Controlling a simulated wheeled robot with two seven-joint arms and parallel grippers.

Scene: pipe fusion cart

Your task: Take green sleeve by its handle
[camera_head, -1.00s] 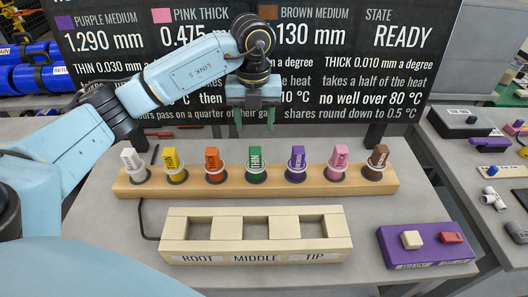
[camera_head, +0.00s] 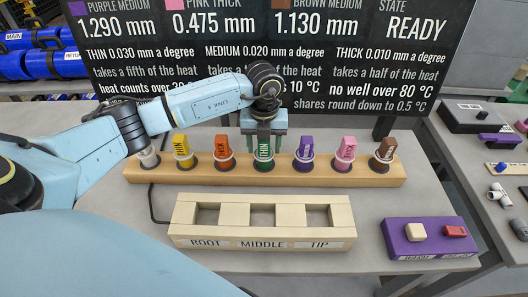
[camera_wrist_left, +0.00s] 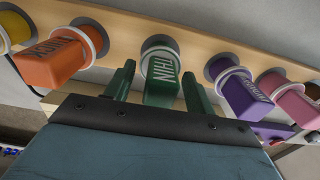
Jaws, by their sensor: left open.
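The green sleeve (camera_head: 263,152), its handle marked THIN, stands upright in the middle of the wooden rack (camera_head: 200,176). My left gripper (camera_head: 264,138) is over it, pointing down, with its green fingers apart. In the left wrist view the green sleeve (camera_wrist_left: 161,72) shows between the two open fingers (camera_wrist_left: 158,80), one on each side of its handle. I see a small gap beside the handle, and no grip on it. The lower tips are partly hidden in the head view. My right gripper is not in view.
An orange sleeve (camera_head: 223,148) and a purple sleeve (camera_head: 305,148) flank the green one closely. More sleeves stand along the rack. In front lie a cream tray labelled ROOT, MIDDLE, TIP (camera_head: 262,232) and a purple button box (camera_head: 430,250). A display board (camera_head: 340,65) stands behind.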

